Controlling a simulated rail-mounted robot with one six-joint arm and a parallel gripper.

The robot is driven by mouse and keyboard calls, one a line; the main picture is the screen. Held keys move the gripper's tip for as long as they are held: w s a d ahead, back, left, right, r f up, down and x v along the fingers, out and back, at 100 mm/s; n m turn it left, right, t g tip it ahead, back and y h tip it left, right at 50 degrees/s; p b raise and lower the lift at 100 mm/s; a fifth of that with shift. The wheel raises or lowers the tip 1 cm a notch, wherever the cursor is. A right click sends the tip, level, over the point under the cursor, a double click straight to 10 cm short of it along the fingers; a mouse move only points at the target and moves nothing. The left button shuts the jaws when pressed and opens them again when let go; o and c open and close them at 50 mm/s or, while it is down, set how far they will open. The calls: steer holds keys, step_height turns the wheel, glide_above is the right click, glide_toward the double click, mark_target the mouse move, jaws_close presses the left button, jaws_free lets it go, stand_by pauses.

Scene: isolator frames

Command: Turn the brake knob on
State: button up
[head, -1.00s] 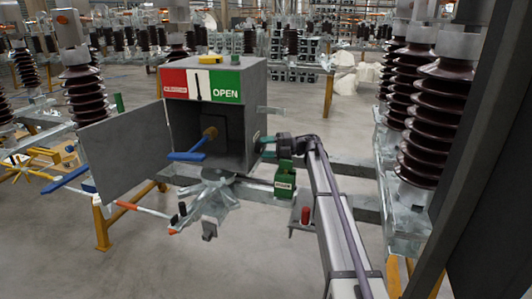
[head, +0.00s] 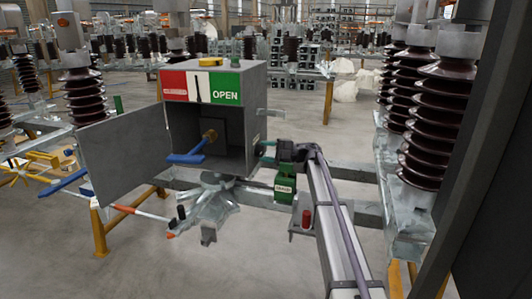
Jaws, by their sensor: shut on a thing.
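A grey control box (head: 251,107) stands open in the head view, with a red, white and green position label (head: 201,89) on its upper front; "OPEN" is readable on the green part. My gripper (head: 267,148) is at the right outer wall of the box. It is shut on a small dark green piece there, seemingly the brake knob. The jaws and the wall's angle mostly hide this piece, so its turned position cannot be read. A blue lever (head: 186,159) sticks out of the box's open front.
The box door (head: 130,155) swings out to the left. A green labelled block (head: 284,190) and a red-topped piece (head: 306,216) sit below my wrist. Brown ribbed insulators (head: 436,120) stand close on the right. Grey floor is open at the lower left.

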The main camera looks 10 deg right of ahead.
steer(key=o, duration=0.9)
steer(key=d, duration=0.7)
steer(key=s+d+f+b, duration=0.1)
steer(key=d, duration=0.2)
steer(key=shift+d+f, duration=0.1)
steer(key=shift+d, duration=0.25)
